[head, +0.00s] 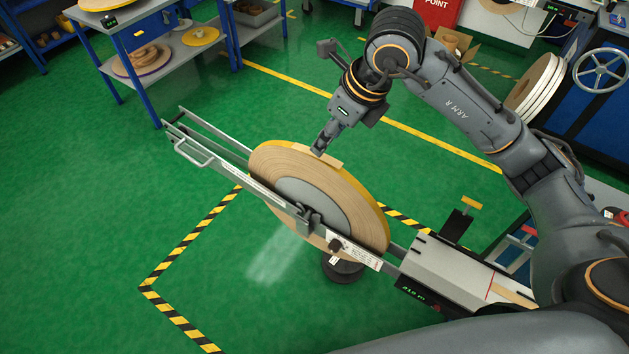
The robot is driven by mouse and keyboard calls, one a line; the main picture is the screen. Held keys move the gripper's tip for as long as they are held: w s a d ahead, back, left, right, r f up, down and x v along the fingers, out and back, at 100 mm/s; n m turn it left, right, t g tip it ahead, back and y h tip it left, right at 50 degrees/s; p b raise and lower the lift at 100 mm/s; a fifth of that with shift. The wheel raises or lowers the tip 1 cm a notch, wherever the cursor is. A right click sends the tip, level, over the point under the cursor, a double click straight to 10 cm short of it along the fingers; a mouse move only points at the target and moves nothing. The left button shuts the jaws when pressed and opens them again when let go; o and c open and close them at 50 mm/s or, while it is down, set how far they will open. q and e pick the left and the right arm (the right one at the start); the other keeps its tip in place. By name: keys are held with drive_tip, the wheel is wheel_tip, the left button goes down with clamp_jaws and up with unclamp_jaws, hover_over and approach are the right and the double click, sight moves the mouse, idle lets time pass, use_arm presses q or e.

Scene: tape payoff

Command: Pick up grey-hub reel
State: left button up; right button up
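The grey-hub reel (360,215) is a large disc of tan wound tape with a yellow edge and a grey hub (305,192). It sits tilted in the picture between the rails of a metal payoff frame (235,176), with a dark clamp at its hub. A short tan flap (331,161) lies at the reel's top edge. My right gripper (319,149) is just above that flap, pointing down at the rim. Its fingers look close together, and I cannot tell whether they touch or grip the flap. My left gripper is not in view.
The frame runs into a grey box unit (455,268) at right. A dark round base (343,270) is under the reel. Striped tape (190,240) marks the green floor. A blue table (165,45) with reels stands at back left. White-sided reels (540,85) stand at right.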

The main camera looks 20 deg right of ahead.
sight(308, 169)
drive_tip(key=f, duration=0.1)
drive_tip(key=a+f, duration=0.1)
drive_tip(key=f+p, duration=0.1)
drive_tip(key=shift+a+f, duration=0.4)
drive_tip(key=x, duration=0.3)
drive_tip(key=shift+w+d+r+p, duration=0.1)
drive_tip(key=shift+w+d+p, duration=0.05)
drive_tip(key=shift+p, duration=0.15)
drive_tip(key=p+x, duration=0.1)
drive_tip(key=x, duration=0.2)
drive_tip(key=shift+d+p, duration=0.1)
drive_tip(key=shift+p, duration=0.3)
drive_tip(key=x, duration=0.2)
drive_tip(key=shift+w+f, duration=0.1)
drive_tip(key=shift+f, duration=0.15)
drive_tip(key=shift+w+f+p, duration=0.15)
drive_tip(key=shift+f+p, duration=0.15)
clamp_jaws()
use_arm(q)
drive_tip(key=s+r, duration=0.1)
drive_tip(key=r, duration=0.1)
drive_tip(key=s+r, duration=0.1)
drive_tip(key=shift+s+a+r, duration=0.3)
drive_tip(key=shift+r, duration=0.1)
